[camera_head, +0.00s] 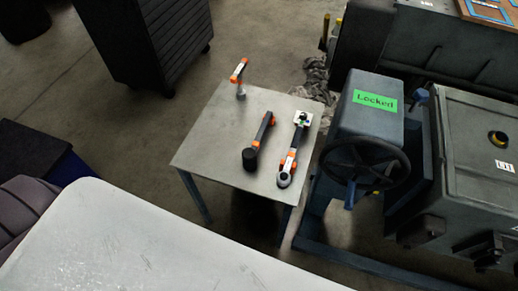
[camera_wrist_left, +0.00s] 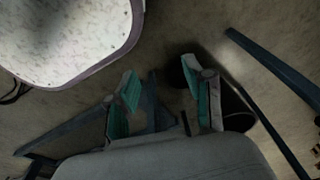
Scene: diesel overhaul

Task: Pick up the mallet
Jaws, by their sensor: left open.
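The mallet seems to be the middle tool (camera_head: 256,143) on a small grey table (camera_head: 211,150) in the head view. It has a dark cylindrical head at the near end and a black handle with orange parts. It lies apart from the other tools. My left gripper (camera_wrist_left: 168,96) shows only in the left wrist view, with its teal-padded fingers spread apart and nothing held between them. Dark rounded shapes beside its right finger cannot be identified. Neither gripper shows in the head view, so the left gripper's distance to the mallet cannot be told.
A ring-ended tool (camera_head: 293,157) lies right of the mallet, and an orange-topped tool (camera_head: 239,76) is at the table's far left edge. A machine with a handwheel (camera_head: 364,163) and green "Locked" sign (camera_head: 375,100) stands close right. A dark cabinet (camera_head: 140,38) stands behind.

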